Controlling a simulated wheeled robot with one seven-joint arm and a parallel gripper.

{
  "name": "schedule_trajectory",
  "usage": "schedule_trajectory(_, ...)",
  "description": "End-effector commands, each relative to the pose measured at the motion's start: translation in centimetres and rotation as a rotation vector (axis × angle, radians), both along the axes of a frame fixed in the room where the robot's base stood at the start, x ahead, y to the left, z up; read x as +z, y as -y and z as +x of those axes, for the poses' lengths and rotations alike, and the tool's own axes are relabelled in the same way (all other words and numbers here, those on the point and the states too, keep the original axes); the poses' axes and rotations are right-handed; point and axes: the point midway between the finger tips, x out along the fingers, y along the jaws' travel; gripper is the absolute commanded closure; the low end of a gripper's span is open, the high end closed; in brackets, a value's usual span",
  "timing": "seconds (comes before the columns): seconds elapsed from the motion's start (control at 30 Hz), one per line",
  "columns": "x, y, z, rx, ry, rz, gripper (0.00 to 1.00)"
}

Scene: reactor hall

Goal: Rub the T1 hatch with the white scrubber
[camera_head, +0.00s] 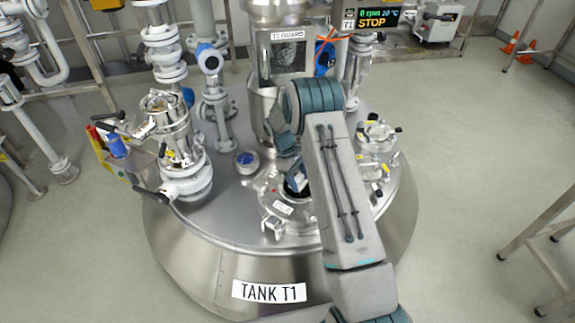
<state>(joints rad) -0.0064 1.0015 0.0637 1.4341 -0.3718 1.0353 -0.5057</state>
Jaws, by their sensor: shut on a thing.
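The T1 hatch (284,207) is a round metal lid with a white label and clamps on top of the tank, left of my forearm. My arm reaches over the tank from the lower right and bends down at the wrist. My gripper (296,182) is over the far right part of the hatch, partly hidden by my own arm. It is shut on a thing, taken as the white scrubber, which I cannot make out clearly. Whether it touches the lid cannot be told.
A holder (118,165) with red, blue and yellow items hangs at the tank's left. Pipes and a valve column (180,150) stand left of the hatch, a second port (376,140) right. A T1 GUARD panel (288,55) stands behind. A display (373,18) reads STOP.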

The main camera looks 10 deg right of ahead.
Motion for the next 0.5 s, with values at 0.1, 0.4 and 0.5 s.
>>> schedule_trajectory(0.1,-0.1,-0.9,0.0,-0.004,-0.001,0.001,0.65)
schedule_trajectory(0.4,0.1,-3.0,0.0,-0.013,0.001,0.001,0.65)
schedule_trajectory(0.5,2.1,-2.8,0.1,-0.014,0.005,0.001,0.65)
